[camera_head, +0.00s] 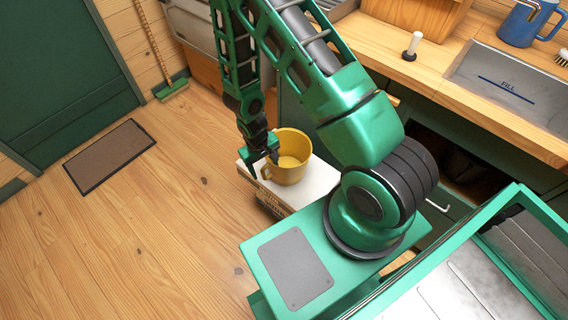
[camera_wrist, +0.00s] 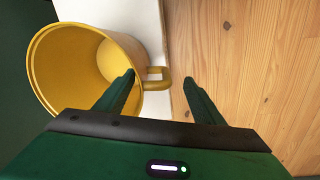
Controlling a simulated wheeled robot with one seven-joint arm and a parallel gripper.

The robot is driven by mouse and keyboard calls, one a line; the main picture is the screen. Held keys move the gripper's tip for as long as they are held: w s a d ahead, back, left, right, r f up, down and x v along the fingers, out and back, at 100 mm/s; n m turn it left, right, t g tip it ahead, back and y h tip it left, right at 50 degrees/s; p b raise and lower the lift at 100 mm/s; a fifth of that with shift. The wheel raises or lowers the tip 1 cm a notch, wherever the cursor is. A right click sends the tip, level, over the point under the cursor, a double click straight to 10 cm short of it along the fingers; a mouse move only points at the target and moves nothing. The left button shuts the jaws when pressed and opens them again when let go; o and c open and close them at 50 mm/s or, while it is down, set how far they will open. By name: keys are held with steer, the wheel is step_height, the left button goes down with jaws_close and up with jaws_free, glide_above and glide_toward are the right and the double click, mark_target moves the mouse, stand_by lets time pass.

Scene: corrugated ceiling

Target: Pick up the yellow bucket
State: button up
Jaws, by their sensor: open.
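The yellow bucket (camera_head: 290,158) stands upright on a white-topped box (camera_head: 318,178) beside the cabinets. It has a loop handle on its side. My gripper (camera_head: 263,165) is at the bucket's left side, close to the handle. In the wrist view the bucket (camera_wrist: 85,65) fills the upper left, with its open mouth facing the camera. The handle (camera_wrist: 157,78) reaches into the space between the two green fingers of my gripper (camera_wrist: 160,85). The fingers are apart and nothing is clamped. I cannot tell whether the left finger touches the bucket.
A wooden counter (camera_head: 420,75) with a sink (camera_head: 510,85) and a blue mug (camera_head: 528,22) runs along the right. A brown mat (camera_head: 110,155) lies by the green door (camera_head: 60,85). A broom (camera_head: 172,88) leans at the wall.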

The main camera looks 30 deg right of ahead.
mark_target(268, 176)
steer(key=shift+w+d+f, duration=0.1)
steer(key=shift+d+f, duration=0.1)
steer(key=shift+f, duration=1)
steer(key=shift+d+f, duration=0.25)
steer(key=shift+f, duration=0.9)
steer(key=shift+w+d+f, duration=0.1)
steer(key=shift+d+f, duration=0.1)
steer(key=shift+f, duration=1)
steer(key=shift+c, duration=0.5)
steer(key=c, duration=1.3)
steer(key=shift+r, duration=0.1)
